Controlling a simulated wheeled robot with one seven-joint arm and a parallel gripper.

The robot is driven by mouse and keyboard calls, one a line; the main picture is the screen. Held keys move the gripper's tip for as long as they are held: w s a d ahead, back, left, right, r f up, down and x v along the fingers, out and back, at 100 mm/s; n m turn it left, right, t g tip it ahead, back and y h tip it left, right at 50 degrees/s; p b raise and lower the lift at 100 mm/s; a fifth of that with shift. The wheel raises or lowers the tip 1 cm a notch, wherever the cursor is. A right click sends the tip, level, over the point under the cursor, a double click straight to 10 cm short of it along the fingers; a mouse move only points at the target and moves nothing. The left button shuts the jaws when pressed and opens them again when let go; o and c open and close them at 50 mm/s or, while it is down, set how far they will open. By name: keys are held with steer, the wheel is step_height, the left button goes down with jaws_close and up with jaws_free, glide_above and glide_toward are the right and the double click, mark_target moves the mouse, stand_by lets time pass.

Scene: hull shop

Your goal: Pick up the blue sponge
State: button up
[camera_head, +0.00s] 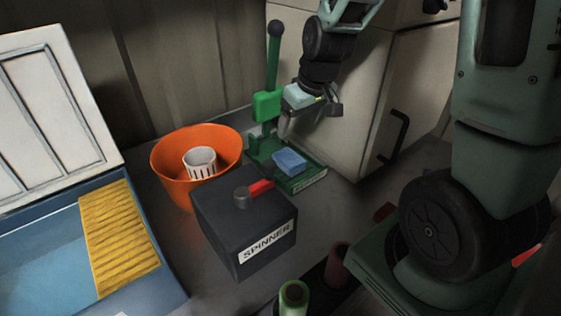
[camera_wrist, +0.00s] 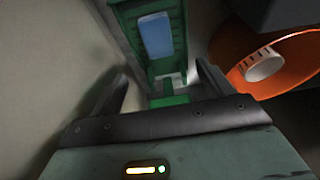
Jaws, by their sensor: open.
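The blue sponge (camera_head: 289,161) is a small rectangular block lying on the green base (camera_head: 308,179) of a hand press with an upright green lever (camera_head: 272,60). In the wrist view the sponge (camera_wrist: 156,35) shows at the top, beyond and between the fingers. My gripper (camera_head: 310,117) is above and slightly beyond the sponge in the head view, beside the press lever. My gripper (camera_wrist: 161,75) is open, with nothing between its fingers. It is apart from the sponge.
An orange bucket (camera_head: 170,181) holding a white slotted cup (camera_head: 200,162) stands left of the press. A dark box labelled SPINNER (camera_head: 245,225) stands in front. A pale cabinet (camera_head: 355,100) rises close behind my gripper. A blue bin (camera_head: 165,290) is at left.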

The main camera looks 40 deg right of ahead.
glide_above(290, 157)
steer(key=s, duration=0.2)
steer(key=f, duration=0.7)
steer(key=shift+w+a+f+p, duration=0.15)
steer(key=shift+a+f+p, duration=0.1)
steer(key=shift+p, duration=0.1)
steer(key=shift+p+x, duration=0.75)
steer(key=shift+x, duration=1.75)
steer(key=shift+d+f, duration=0.1)
steer(key=shift+d, duration=0.1)
steer(key=shift+f+b, duration=0.3)
steer(key=shift+c, duration=0.3)
steer(key=c, duration=1.1)
steer(key=shift+r, duration=0.1)
